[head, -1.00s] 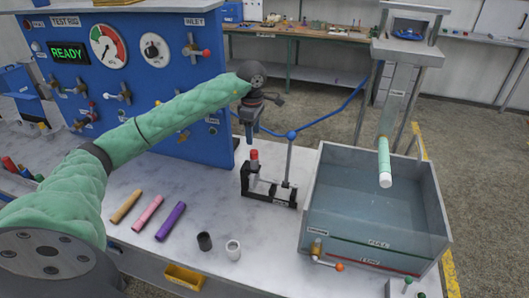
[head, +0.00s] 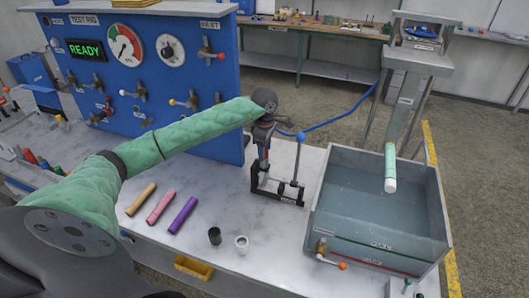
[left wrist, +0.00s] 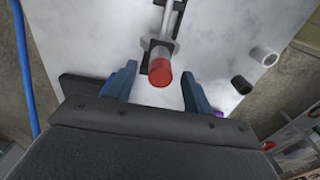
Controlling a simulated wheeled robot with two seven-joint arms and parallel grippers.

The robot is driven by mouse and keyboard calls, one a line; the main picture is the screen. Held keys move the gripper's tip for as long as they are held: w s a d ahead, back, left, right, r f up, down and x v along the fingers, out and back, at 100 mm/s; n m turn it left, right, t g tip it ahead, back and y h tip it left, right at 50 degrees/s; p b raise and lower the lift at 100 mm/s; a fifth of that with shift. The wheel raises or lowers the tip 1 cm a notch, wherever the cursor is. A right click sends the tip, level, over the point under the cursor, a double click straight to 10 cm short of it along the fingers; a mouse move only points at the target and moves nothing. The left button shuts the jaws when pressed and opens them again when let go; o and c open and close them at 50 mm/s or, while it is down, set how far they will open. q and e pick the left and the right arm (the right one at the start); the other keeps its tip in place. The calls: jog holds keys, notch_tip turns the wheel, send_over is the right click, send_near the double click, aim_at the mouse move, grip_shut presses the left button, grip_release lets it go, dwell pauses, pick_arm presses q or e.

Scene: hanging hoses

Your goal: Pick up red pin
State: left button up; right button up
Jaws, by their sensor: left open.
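The red pin (left wrist: 160,74) stands in a black holder (head: 278,196) on the white bench. In the left wrist view its red cap lies between the two blue fingers, with gaps on both sides. My left gripper (head: 263,158) is open and points down over the holder's left end. In the head view, the gripper hides the red cap. My right gripper is not in view.
A lever with a blue ball (head: 301,137) rises at the holder's right. A grey water tank (head: 328,213) stands to the right.

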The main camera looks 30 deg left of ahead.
pick_arm(q)
jog(key=shift+a+f, duration=0.1)
jog(key=shift+f, duration=0.05)
jog(key=c, duration=1.1)
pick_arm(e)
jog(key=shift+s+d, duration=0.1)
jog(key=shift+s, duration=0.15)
pick_arm(q)
jog(key=shift+o, duration=0.2)
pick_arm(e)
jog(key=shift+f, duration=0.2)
